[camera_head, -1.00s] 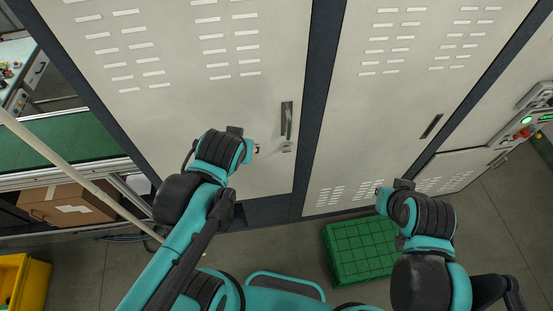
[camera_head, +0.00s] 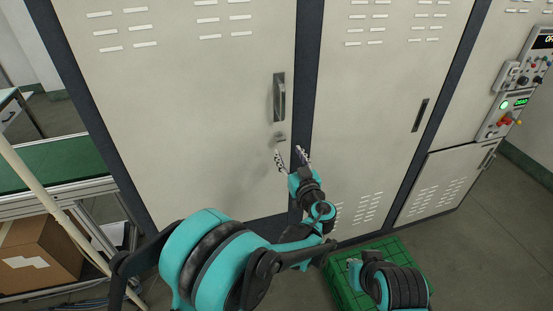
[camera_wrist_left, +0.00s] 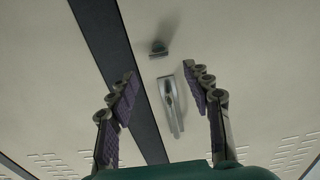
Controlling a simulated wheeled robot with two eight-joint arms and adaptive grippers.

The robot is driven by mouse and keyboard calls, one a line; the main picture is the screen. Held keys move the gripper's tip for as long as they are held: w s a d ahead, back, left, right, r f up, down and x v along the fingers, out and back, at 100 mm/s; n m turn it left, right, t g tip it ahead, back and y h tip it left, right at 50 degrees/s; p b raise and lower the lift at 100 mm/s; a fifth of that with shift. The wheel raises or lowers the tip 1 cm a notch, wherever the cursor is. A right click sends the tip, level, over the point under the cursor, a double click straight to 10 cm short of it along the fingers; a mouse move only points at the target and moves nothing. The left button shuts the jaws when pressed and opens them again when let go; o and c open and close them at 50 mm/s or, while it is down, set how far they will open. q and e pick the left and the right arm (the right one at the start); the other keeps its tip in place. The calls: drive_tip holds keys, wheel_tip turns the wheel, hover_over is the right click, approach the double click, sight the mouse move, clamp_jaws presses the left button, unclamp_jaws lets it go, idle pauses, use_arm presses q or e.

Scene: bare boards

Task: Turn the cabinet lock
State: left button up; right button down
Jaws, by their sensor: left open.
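The cabinet lock (camera_head: 281,138) is a small grey fitting on the pale left cabinet door, just below the upright grey handle (camera_head: 279,98). In the left wrist view the lock (camera_wrist_left: 159,48) shows as a small dark knob, with the handle (camera_wrist_left: 171,104) beside it. My left gripper (camera_head: 290,157) is open and empty, its fingers pointing at the door just below the lock. In the left wrist view the open fingers (camera_wrist_left: 157,85) stand either side of the handle, apart from it. My right arm is at lower right; its fingers cannot be made out.
A second cabinet door (camera_head: 385,120) is to the right, with a control panel (camera_head: 508,105) beyond it. A green crate (camera_head: 345,290) stands on the floor below. A cardboard box (camera_head: 38,255) and a green conveyor (camera_head: 60,165) are at left.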

sight(282, 140)
use_arm(q)
drive_tip(key=b+x, duration=0.1)
drive_tip(key=x, duration=0.6)
drive_tip(key=shift+w+b, duration=0.3)
drive_tip(key=shift+w, duration=0.05)
clamp_jaws()
